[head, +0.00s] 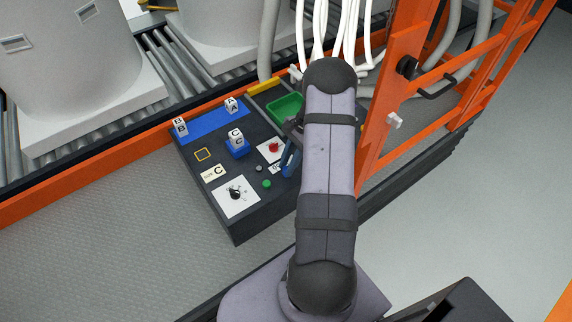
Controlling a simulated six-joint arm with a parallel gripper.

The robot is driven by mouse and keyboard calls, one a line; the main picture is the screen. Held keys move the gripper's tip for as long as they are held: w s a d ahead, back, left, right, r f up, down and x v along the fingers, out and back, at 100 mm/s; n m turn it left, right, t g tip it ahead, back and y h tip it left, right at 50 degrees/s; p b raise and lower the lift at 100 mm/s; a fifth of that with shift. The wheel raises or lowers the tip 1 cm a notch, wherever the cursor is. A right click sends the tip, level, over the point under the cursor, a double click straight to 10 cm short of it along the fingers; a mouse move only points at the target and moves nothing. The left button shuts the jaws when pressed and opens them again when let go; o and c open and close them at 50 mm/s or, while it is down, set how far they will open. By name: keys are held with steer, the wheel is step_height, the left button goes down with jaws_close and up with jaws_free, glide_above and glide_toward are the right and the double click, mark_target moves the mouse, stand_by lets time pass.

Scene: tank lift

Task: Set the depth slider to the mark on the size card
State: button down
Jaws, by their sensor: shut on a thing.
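The size card (213,173) is a pale card with a black letter C, lying on the dark control panel (216,209) left of my arm. A small part of a white label (275,169) shows just left of the gripper. The slider's setting cannot be read.
On the panel are lettered blocks A (231,105), B (180,127) and C (236,138), a red button (273,147), a green button (267,184), a black knob (235,193) and a green tray (286,107). An orange frame (375,130) stands close right of my arm.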

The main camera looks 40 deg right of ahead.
steer(key=c, duration=1.6)
jaws_free()
steer(key=shift+o, duration=0.2)
steer(key=shift+r, duration=0.1)
steer(key=v, duration=0.7)
steer(key=shift+b, duration=0.3)
steer(key=shift+r, duration=0.1)
step_height(320, 180, up, 6)
steer(key=n+p, duration=0.3)
glide_above(280, 179)
steer(key=s+a+r+n+h+p, duration=0.35)
steer(key=a+r+n, duration=0.25)
steer(key=a+r, duration=0.25)
steer(key=s+a+r+n+p, duration=0.55)
steer(key=s+a+n, duration=0.35)
steer(key=s, duration=0.3)
steer(key=shift+h, duration=0.45)
steer(key=f+b, duration=4.2)
steer(key=f, duration=0.1)
steer(key=shift+w+f+b, duration=0.1)
steer(key=shift+w+b, duration=0.1)
steer(key=shift+b, duration=0.2)
